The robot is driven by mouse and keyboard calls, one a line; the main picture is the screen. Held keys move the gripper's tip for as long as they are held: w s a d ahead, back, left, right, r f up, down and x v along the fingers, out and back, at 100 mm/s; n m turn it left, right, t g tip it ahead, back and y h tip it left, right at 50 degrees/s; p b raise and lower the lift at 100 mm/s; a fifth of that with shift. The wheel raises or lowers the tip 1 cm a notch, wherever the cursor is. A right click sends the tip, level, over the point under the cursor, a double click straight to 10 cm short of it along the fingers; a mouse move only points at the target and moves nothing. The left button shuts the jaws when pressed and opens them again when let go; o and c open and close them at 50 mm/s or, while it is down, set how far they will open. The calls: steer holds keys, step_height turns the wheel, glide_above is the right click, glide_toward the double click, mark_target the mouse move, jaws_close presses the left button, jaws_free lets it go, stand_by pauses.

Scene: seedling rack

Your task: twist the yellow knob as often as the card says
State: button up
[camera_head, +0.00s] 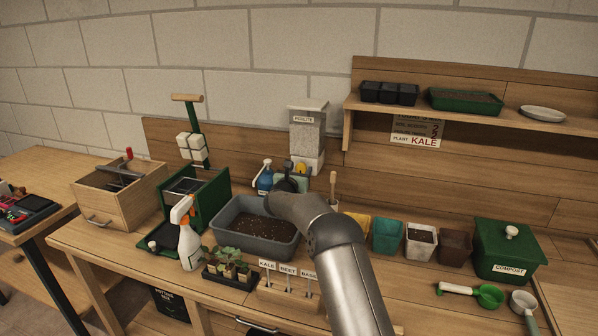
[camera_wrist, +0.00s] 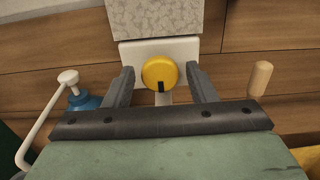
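The yellow knob (camera_wrist: 159,74) is on the white base of the perlite dispenser (camera_wrist: 154,18), facing me. Its black mark points down, and a white spout shows below it. My gripper (camera_wrist: 161,84) is open, with one finger on each side of the knob and a visible gap on both sides. In the head view the knob (camera_head: 301,168) is a small yellow patch under the dispenser (camera_head: 308,130), partly hidden by my gripper (camera_head: 291,177). The card (camera_head: 417,131) hangs under the shelf.
A grey soil tub (camera_head: 225,240) stands below my wrist. A blue bottle (camera_head: 264,178) is left of the dispenser, and a wooden-handled tool (camera_head: 333,186) is close on its right. Several pots and the green compost bin (camera_head: 508,252) stand to the right.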

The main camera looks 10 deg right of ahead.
steer(key=c, duration=0.6)
steer(key=shift+c, duration=0.2)
steer(key=shift+f+b, duration=0.15)
steer(key=shift+b, duration=0.4)
